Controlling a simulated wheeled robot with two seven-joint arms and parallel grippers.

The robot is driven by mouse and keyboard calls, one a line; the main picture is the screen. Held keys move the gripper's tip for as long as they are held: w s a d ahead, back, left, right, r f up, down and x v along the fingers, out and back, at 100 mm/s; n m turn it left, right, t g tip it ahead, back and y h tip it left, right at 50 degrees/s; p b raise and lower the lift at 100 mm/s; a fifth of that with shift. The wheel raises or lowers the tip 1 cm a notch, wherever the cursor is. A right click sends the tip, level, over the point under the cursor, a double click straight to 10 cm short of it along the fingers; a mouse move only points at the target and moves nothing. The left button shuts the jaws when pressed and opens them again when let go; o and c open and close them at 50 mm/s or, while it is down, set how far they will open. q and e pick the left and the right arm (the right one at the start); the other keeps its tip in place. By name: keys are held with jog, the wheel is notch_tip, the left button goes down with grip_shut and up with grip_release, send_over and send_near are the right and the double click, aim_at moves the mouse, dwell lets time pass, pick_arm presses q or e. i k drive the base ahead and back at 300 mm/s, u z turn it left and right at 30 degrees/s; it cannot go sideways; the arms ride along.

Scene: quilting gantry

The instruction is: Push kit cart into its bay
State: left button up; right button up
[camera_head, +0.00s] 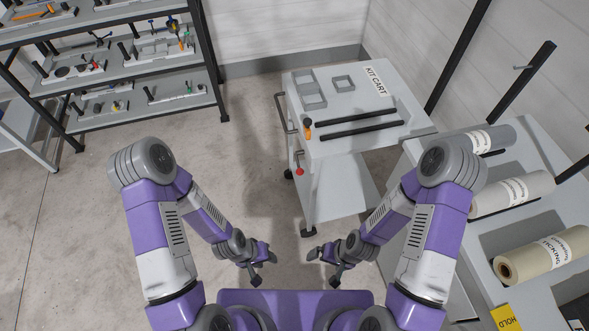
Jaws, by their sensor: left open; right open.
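The kit cart (340,148) is a light grey wheeled cart labelled KIT CART, standing ahead and right of centre near the back wall. Its push handle (284,112) is on its left side. A red knob (299,171) and an orange-topped item (308,128) show at its near left corner. My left gripper (264,267) is open and empty, low in front of my base and apart from the cart. My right gripper (323,269) is open and empty, below the cart's near end and apart from it. I cannot tell where the bay is marked.
A dark-framed shelf (150,92) with tools stands at the back left. A grey table (535,285) with several fabric rolls (545,255) and a yellow HOLD label (505,318) is close on the cart's right. Dark posts (457,55) rise behind. The floor (235,160) left of the cart is clear.

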aim_at(353, 109)
jog(key=k, duration=0.6)
jog(key=u, duration=0.5)
jog(key=i, duration=1.25)
jog(key=z, duration=0.6)
